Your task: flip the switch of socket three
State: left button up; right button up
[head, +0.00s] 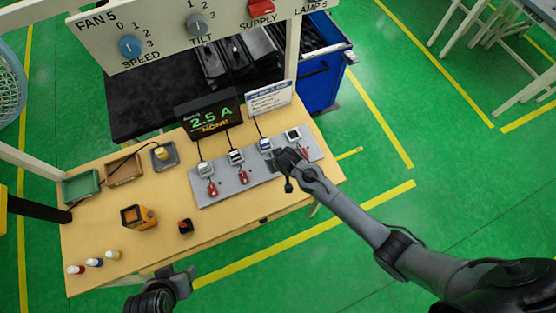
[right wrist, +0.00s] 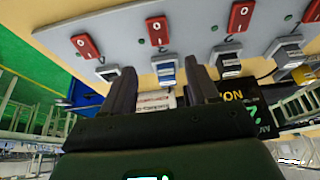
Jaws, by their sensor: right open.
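The grey socket strip (head: 225,187) lies on the wooden bench with a row of sockets and red rocker switches. The third socket from the left (head: 264,145) holds a blue plug; its switch is hidden behind my right gripper (head: 284,170) in the head view. In the right wrist view the row runs reversed; the third socket's blue plug (right wrist: 166,70) and red switch (right wrist: 158,31) lie ahead between my open, empty right fingers (right wrist: 161,85). Contact is not visible. My left gripper (head: 186,282) hangs empty at the bench's front left; its jaw opening is unclear.
A display reading 2.5 A (head: 210,116) and a white card (head: 268,98) stand behind the strip. A yellow-orange device (head: 139,217), a red-topped button box (head: 186,227), small bottles (head: 95,262) and trays (head: 82,185) occupy the bench's left. A sign panel (head: 170,38) hangs above.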

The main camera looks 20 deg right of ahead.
jog(key=shift+v, duration=0.8)
